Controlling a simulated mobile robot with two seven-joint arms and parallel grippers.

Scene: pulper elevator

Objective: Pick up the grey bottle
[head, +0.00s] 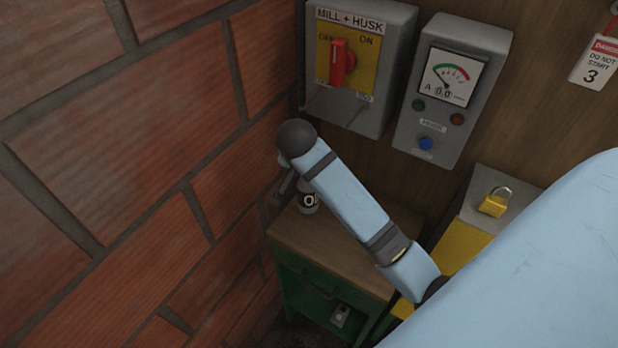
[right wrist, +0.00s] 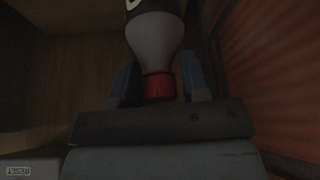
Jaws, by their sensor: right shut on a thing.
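The grey bottle (head: 308,201) is at the left end of the wooden-topped cabinet, close to the brick wall. It has a dark label with a white round mark, and my arm partly covers it. In the right wrist view the bottle (right wrist: 155,42) shows its pale grey shoulder and red cap, which lies between the two blue fingers. My right gripper (right wrist: 157,68) is shut on it around the cap and neck. In the head view this gripper (head: 287,187) is mostly hidden behind my forearm. I cannot tell whether the bottle's base touches the cabinet top. My left gripper is not in view.
The green cabinet (head: 350,246) has a brown wooden top, mostly clear. The brick wall (head: 120,130) stands close on the left. Behind are a switch box (head: 385,70) with a red handle and a meter box (head: 480,50). A yellow padlock (head: 493,205) sits on a box at right.

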